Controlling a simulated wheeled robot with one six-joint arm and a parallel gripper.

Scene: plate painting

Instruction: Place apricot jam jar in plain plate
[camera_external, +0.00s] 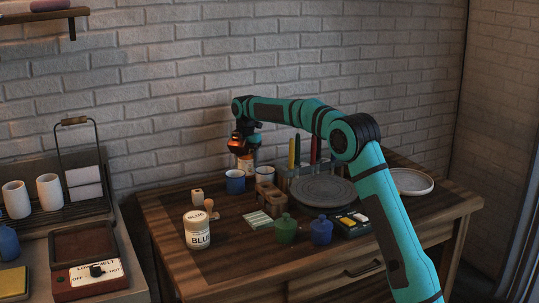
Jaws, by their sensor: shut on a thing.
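My gripper (243,148) is at the back left of the wooden table, pointing down, with the arm reaching over from the right. It is shut on a small jar (246,166) with a pale label and orange tones, which I take to be the apricot jam jar. The gripper hides the jar's top, and I cannot tell whether its base touches the table. A plain pale plate (426,189) lies flat at the right end of the table, partly behind my arm.
Beside the jar stand a blue cup (235,184) and a pale cup (265,173). A grey round turntable (323,193) and a rack with upright tools (293,153) lie between jar and plate. A BLUE jar (197,231), green pot (286,230) and blue pot (321,231) stand in front.

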